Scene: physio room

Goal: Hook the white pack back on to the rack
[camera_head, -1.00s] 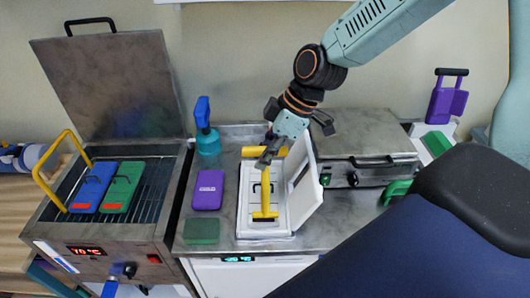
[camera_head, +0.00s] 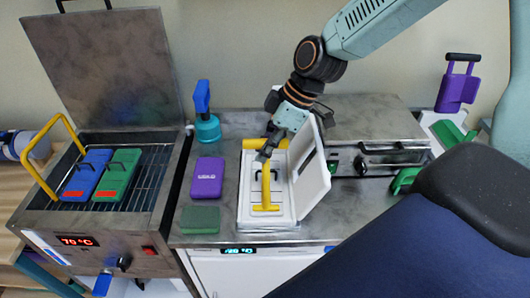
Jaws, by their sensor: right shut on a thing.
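The white pack appears to lie flat in the open white box (camera_head: 246,215); I make out only pale surface and a small dark handle, partly hidden by a yellow tool. The yellow tool (camera_head: 266,190) stands over the pack, with a crossbar at each end. My right gripper (camera_head: 264,152) is shut on the yellow tool near its upper crossbar; the exact contact is hard to see. The rack (camera_head: 150,178) is in the open steel tank at left, with a blue pack (camera_head: 86,175) and a green pack (camera_head: 117,174) on it. My left gripper is not in view.
The white box's lid (camera_head: 311,180) stands open at its right. A yellow bar handle (camera_head: 38,178) rises at the tank's left.

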